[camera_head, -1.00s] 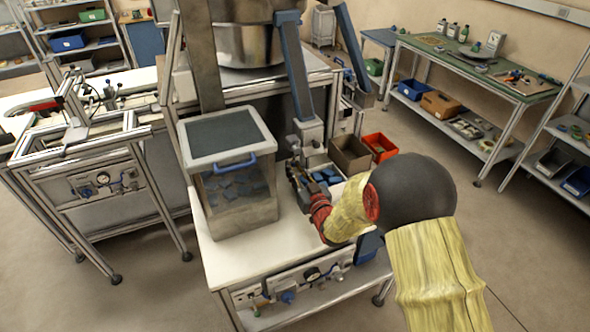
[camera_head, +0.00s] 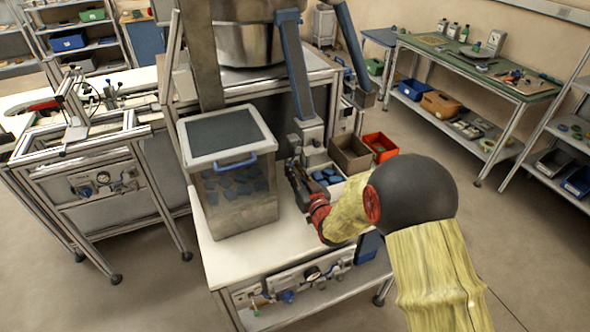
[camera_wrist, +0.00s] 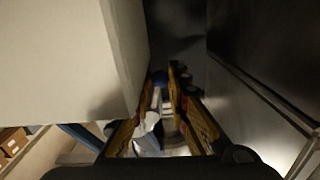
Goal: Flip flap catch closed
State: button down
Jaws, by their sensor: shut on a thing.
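My gripper (camera_head: 294,168) is below the grey chute end (camera_head: 308,132), beside the clear-fronted bin, in the head view. In the wrist view my gripper's (camera_wrist: 164,80) yellow-and-black fingers are close together. A small dark blue part (camera_wrist: 159,77) shows between their tips, and the fingers are shut on it. It may be the flap catch, but it is too dark and small to be sure. The flap itself cannot be made out. A pale block face (camera_wrist: 65,55) is close on the left of the fingers, and a dark wall (camera_wrist: 265,50) is on the right.
The lidded bin (camera_head: 230,212) with blue pieces stands left of my gripper on the white bench top (camera_head: 222,262). A pale tray (camera_head: 338,190) with blue pieces lies to the right. A brown box (camera_head: 350,154) and a red-orange box (camera_head: 381,147) are behind it.

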jog(key=s+a+r+m+b, duration=0.1)
jog(key=a+r+m+b, duration=0.2)
jog(key=m, duration=1.1)
jog(key=shift+a+r, duration=0.45)
jog(key=shift+r, duration=0.95)
jog(key=shift+s, duration=0.1)
jog(key=c, duration=1.8)
grip_release()
jog(key=shift+o, duration=0.6)
jog(key=shift+s, duration=0.15)
jog(key=v, duration=1.1)
jog(key=shift+s, duration=0.35)
